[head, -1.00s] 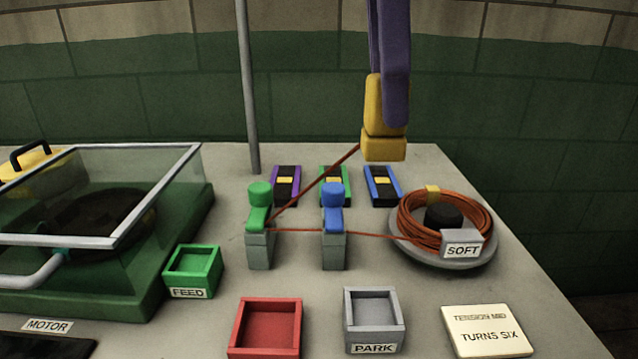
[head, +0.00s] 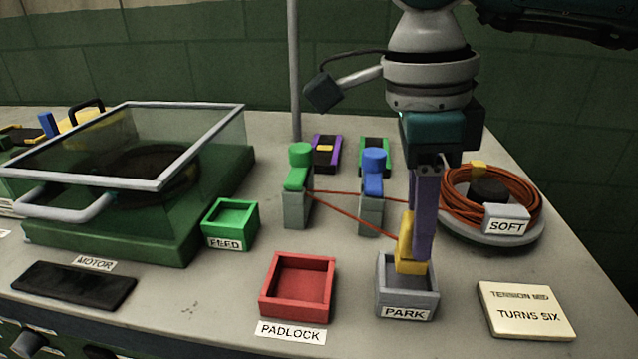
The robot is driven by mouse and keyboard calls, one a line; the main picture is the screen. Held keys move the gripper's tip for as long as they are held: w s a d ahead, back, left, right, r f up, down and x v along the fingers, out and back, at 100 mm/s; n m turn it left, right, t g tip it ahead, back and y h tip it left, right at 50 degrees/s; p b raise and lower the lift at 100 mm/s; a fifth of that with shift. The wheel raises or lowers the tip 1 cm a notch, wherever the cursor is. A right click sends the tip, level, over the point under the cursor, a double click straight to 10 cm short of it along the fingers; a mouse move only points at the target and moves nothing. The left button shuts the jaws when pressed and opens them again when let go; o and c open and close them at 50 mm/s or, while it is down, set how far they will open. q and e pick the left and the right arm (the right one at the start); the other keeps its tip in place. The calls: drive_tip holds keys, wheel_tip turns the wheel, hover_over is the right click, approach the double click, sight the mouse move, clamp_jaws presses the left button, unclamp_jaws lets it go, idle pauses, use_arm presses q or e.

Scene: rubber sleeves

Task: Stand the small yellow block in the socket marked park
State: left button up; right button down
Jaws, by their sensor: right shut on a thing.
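The small yellow block (head: 404,246) is upright between the purple fingers of my right gripper (head: 417,238), which is shut on it. A thin red-brown cord (head: 345,212) runs from the green-topped post (head: 299,185) to the block. The grey square socket marked PARK (head: 383,295) is at the front right. The block's lower end is within the socket's outline, toward its back; I cannot tell whether it touches the floor. The gripper hides part of the socket's back rim. My left gripper is not in view.
A red socket marked PADLOCK (head: 267,297) is left of PARK, and a cream plate (head: 526,311) is right. The blue-topped post (head: 372,190) stands close behind. The copper coil (head: 525,210) on its dish is behind right. A green FEED socket (head: 249,221) is farther left.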

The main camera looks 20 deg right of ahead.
sight(405, 217)
drive_tip(key=shift+f, duration=1.15)
drive_tip(key=shift+f, duration=0.15)
drive_tip(key=c, duration=0.5)
unclamp_jaws()
drive_tip(key=r, duration=0.4)
drive_tip(key=a+r, duration=0.1)
drive_tip(key=r, duration=0.7)
drive_tip(key=shift+w+a+r, duration=0.15)
drive_tip(key=shift+w, duration=0.25)
